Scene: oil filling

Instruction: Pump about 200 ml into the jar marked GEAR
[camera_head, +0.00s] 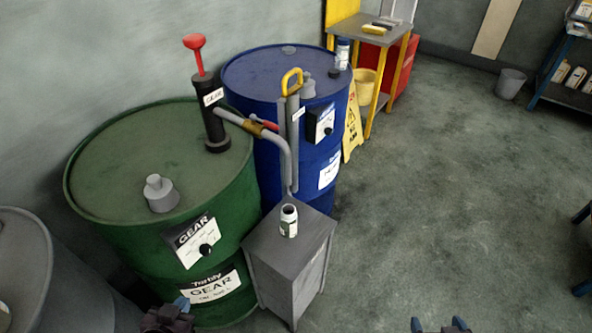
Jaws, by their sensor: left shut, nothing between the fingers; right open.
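The green drum (120,150) is labelled GEAR. A black hand pump (212,122) with a GEAR tag and a raised red handle (195,45) stands on its top. A grey spout (272,138) runs right from the pump and bends down; its end appears just above or behind a small open jar (289,222). The jar stands upright on a grey stand (262,245); its label is too small to read. My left gripper (172,316) is shut and empty at the bottom edge, in front of the green drum. My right gripper (441,325) is open and empty over the floor at the bottom edge.
A blue drum (262,70) stands behind, with a yellow-handled fitting (291,82) and a white-and-blue container (343,54). A yellow floor sign (352,125), side table (388,38), bin (510,84) and shelf (562,92) lie beyond. A grey drum (28,262) is at left.

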